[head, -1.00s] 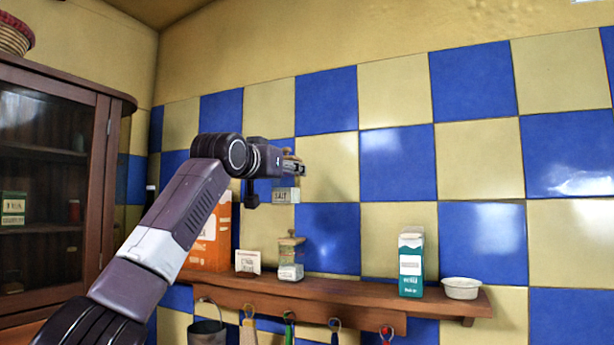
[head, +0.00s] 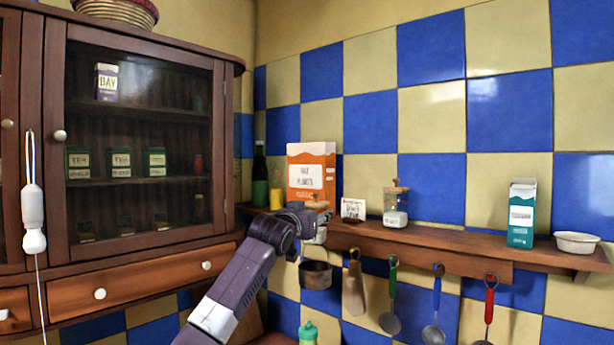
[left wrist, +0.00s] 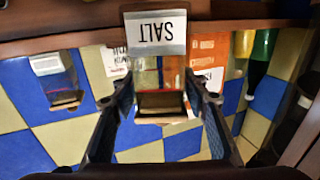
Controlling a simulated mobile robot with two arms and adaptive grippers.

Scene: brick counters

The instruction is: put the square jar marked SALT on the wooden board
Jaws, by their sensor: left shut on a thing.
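My left gripper (head: 316,208) is shut on the square SALT jar (head: 319,236) in the head view, in front of the wall shelf's left part. In the left wrist view, the jar's white SALT label (left wrist: 157,30) appears upside down. Its brown lid (left wrist: 162,106) sits between the two fingers of my left gripper (left wrist: 160,95). The jar looks roughly upright, and I cannot tell whether it touches the shelf. My right gripper is not in view.
The wall shelf (head: 450,243) holds an orange box (head: 312,172), a small white card (head: 353,209), another glass jar (head: 396,207), a teal carton (head: 521,213) and a white bowl (head: 577,243). Utensils and a pot (head: 315,275) hang below. A glass-fronted cabinet (head: 140,245) stands left.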

